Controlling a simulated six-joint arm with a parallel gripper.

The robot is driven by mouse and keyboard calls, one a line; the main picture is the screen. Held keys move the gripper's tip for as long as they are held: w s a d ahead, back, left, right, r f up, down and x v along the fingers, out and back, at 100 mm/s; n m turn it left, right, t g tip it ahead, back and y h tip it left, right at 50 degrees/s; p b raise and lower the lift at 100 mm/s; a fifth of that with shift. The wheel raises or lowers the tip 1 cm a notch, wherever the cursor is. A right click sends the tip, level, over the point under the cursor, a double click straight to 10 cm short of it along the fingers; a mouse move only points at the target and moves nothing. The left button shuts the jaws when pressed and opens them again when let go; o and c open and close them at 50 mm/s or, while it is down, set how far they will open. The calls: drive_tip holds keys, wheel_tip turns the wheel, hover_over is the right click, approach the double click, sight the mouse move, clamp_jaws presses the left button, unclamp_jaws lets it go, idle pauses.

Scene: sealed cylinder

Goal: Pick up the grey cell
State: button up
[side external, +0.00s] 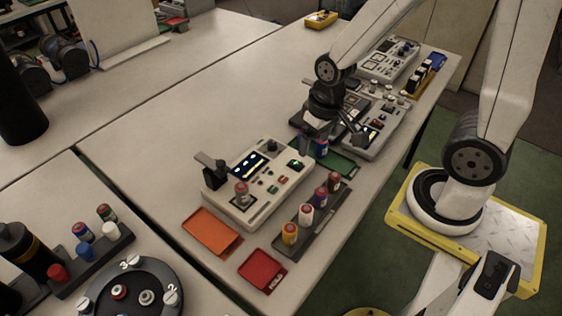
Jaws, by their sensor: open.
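A greyish cell with a red top (242,193) stands upright at the left front of the pale tester box (258,180); it looks like the grey cell, though the colour is hard to be sure of. My gripper (330,136) is open, above the green tray (345,165), well behind and to the right of that cell. A blue cell with red (321,147) shows just below my gripper, apparently standing by the green tray. A dark greyish upright shape beside it is too small to tell as finger or cell.
A dark rack (310,235) holds several cells, yellow, white, purple and dark red. An orange tray (211,232) and a red tray (262,270) lie in front. Other instrument boxes (388,60) stand at the back right.

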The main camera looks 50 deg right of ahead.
wheel_tip(320, 180, down, 3)
drive_tip(key=s+a+m+g+y, duration=0.1)
drive_tip(key=a+m+g+y, duration=0.2)
drive_tip(key=m+g+y, duration=0.15)
drive_tip(key=m+t+y, duration=0.6)
drive_tip(key=m+y, duration=0.7)
drive_tip(key=m, duration=0.1)
hover_over(247, 185)
drive_tip(key=d, duration=0.4)
drive_tip(key=f, duration=0.2)
drive_tip(key=shift+d+m+t, duration=0.25)
drive_tip(key=shift+f, duration=0.1)
wheel_tip(247, 185, down, 7)
drive_tip(key=shift+f, duration=0.15)
drive_tip(key=shift+a+f, duration=0.2)
drive_tip(key=shift+f, duration=0.05)
drive_tip(key=shift+w+a, duration=0.1)
drive_tip(key=shift+a, duration=0.55)
